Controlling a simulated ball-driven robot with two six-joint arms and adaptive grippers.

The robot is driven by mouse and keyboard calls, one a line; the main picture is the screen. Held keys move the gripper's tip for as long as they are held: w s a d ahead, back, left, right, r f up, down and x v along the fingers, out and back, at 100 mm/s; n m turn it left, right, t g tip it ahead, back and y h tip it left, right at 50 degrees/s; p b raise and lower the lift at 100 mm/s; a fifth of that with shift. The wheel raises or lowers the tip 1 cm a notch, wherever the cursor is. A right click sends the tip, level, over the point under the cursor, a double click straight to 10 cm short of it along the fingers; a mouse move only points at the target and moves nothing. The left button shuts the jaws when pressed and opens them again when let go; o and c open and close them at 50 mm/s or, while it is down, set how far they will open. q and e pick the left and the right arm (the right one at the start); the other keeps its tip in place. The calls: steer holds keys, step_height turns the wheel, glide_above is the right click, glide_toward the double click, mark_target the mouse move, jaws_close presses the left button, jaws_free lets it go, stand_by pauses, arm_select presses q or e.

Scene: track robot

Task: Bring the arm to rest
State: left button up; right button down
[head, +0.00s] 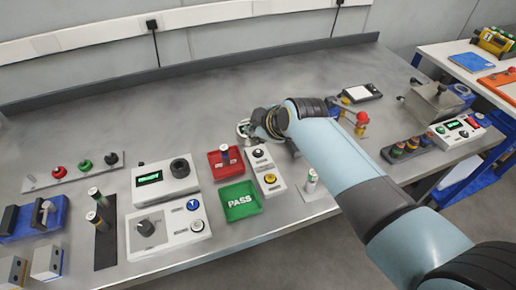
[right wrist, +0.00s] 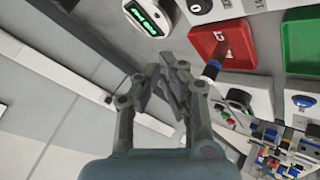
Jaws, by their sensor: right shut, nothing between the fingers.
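My right arm (head: 335,150) comes in from the right in the head view and reaches over the middle of the bench. Its gripper (head: 244,128) is at the far end, above the bench behind the red tray, and is partly hidden by my wrist. In the right wrist view the gripper's dark fingers (right wrist: 166,68) are closed together with nothing between them. My left gripper is not in view.
Below the gripper are a red tray (head: 213,172) holding a dark cylinder, a green PASS tray (head: 232,213) and a white button box (head: 270,183). A white display box (head: 150,194) stands left. The grey bench (head: 130,110) is clear at the back left.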

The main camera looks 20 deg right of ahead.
stand_by(0.5)
steer(key=s+d+r+m+g+h, duration=0.15)
steer(key=s+d+r+m, duration=0.25)
steer(key=s, duration=0.7)
steer(key=s+d+r+m+g+h, duration=0.1)
steer(key=s+d+r+m+g, duration=0.2)
steer(key=s, duration=0.8)
steer(key=s+d+r+m+g+h, duration=0.1)
steer(key=s+d+r+m, duration=0.35)
steer(key=s, duration=0.65)
step_height(320, 180, down, 33)
steer(key=d+g+b, duration=0.1)
steer(key=d+b, duration=0.2)
steer(key=b, duration=0.6)
steer(key=s+f+b, duration=0.3)
steer(key=s+f, duration=0.3)
steer(key=f, duration=0.3)
steer(key=s+f+g+b, duration=0.1)
steer(key=s+f+b, duration=0.2)
steer(key=s+f, duration=0.4)
steer(key=s+f+b, duration=0.3)
steer(key=s+f, duration=0.3)
steer(key=f, duration=0.6)
steer(key=shift+s+d+f+g+b, duration=0.15)
steer(key=shift+s+d+g+b, duration=0.15)
steer(key=shift+d+g+b, duration=0.1)
steer(key=shift+y, duration=0.25)
